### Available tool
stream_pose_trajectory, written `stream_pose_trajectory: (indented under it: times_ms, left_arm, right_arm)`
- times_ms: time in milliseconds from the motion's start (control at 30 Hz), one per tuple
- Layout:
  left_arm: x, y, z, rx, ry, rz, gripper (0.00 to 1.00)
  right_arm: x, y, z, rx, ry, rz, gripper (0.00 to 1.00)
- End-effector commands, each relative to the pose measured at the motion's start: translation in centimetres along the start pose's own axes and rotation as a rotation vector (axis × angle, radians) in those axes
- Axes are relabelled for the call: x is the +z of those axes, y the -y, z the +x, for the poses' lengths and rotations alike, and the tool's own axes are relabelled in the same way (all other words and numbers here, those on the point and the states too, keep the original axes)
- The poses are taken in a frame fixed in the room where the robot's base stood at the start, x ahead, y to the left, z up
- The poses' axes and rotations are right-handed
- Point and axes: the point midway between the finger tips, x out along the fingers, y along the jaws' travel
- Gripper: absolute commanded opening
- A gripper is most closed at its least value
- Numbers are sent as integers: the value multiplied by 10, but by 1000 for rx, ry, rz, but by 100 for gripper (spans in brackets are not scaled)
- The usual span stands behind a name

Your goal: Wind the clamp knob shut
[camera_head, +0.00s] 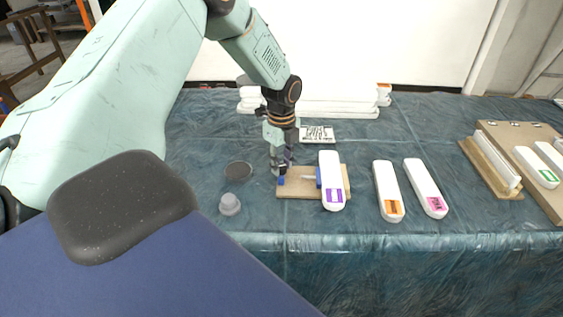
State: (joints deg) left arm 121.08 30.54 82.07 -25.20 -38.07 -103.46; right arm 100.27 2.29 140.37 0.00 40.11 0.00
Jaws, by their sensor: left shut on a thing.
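The clamp sits on a small tan wooden board (299,190) on the cloth-covered table. Its blue knob (281,181) is at the left end, with a short pale screw (305,178) running right to a blue jaw (318,177). A white piece with a purple label (331,170) lies across the right part of the board, beside the blue jaw. My left gripper (281,172) points down over the board's left end and is shut on the blue knob. Its fingers partly hide the knob. My right gripper is not in view.
Two white pieces with orange (386,180) and pink (420,180) labels lie right of the board. A grey cup-like thing (230,204) and a dark disc (238,170) are at left. White stacked slabs (330,103) lie behind. Wooden racks (500,165) stand at far right.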

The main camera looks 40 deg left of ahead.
Motion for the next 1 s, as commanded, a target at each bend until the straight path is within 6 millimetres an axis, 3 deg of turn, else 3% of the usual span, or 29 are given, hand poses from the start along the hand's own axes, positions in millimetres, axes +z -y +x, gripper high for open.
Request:
stream_pose_trajectory:
  times_ms: [200,533,567,800,1000]
  left_arm:
    - [-1,-1,1,1,-1,116,0]
    - [-1,-1,1,2,-2,127,0]
    - [-1,-1,1,2,-2,127,31]
    - [0,0,1,1,-1,126,51]
    - [0,0,0,0,-1,125,52]
  right_arm:
    - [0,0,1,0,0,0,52]
    - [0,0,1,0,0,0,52]
    - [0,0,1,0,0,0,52]
    - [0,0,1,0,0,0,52]
    - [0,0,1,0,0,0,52]
